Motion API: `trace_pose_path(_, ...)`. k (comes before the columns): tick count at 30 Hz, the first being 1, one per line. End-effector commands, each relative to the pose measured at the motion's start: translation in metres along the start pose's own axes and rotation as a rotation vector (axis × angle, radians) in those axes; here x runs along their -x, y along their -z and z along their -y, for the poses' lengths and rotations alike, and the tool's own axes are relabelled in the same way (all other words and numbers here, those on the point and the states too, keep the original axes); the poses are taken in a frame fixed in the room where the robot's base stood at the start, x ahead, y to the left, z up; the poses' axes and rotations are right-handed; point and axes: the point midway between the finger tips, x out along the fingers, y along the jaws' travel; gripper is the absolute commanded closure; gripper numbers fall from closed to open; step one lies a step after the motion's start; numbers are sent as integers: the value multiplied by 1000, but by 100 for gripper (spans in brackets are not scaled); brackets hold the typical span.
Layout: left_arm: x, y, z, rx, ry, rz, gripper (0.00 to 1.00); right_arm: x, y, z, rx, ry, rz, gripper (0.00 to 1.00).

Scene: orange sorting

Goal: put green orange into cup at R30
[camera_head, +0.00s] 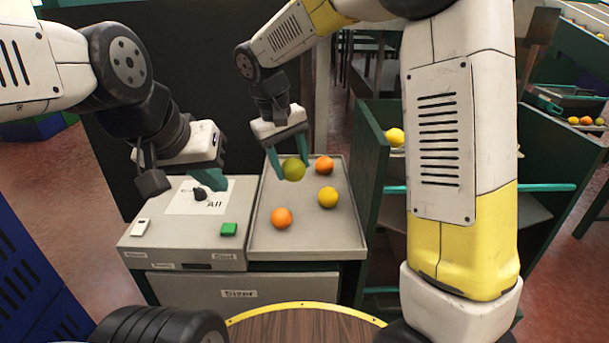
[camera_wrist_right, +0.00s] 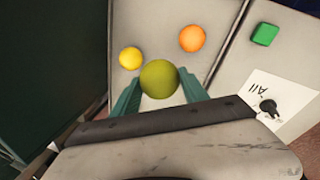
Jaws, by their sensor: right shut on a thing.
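The green orange (camera_head: 293,169) is between the fingers of my right gripper (camera_head: 287,160), over the back part of the grey tray (camera_head: 333,238). In the right wrist view the green orange (camera_wrist_right: 159,81) sits between the two teal fingertips (camera_wrist_right: 160,92), which are shut on it. My left gripper (camera_head: 208,180) is over the left machine top, close to the black knob; its fingers are partly hidden and I cannot tell whether they are open. I make out no cup and no R30 label.
Two oranges (camera_head: 282,218) (camera_head: 324,164) and a yellow fruit (camera_head: 327,197) lie on the tray. The machine top has a black knob (camera_head: 200,194) by "All", a green button (camera_head: 228,229) and a white switch (camera_head: 141,228). A green panel (camera_head: 369,190) stands right of the tray.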

Motion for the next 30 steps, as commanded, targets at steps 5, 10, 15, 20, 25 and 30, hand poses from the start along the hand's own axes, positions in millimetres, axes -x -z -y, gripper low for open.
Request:
trace_pose_path(5, 0, 0, 0, 0, 0, 0, 100, -16, -1, 4, 2, 0, 4, 92)
trace_pose_path(10, 0, 0, 0, 0, 0, -1, 100, -47, -1, 11, 2, -1, 4, 92)
trace_pose_path(15, 0, 0, 0, 0, 0, 0, 100, -62, 0, 14, 0, 0, 1, 92)
trace_pose_path(20, 0, 0, 0, 0, 0, 0, 100, -79, -1, 19, 1, -1, 4, 92)
trace_pose_path(25, 0, 0, 0, 0, 0, 0, 100, -98, 0, 23, 1, 0, 2, 92)
trace_pose_path(30, 0, 0, 0, 0, 0, 0, 100, -98, 0, 23, 0, 0, 0, 92)
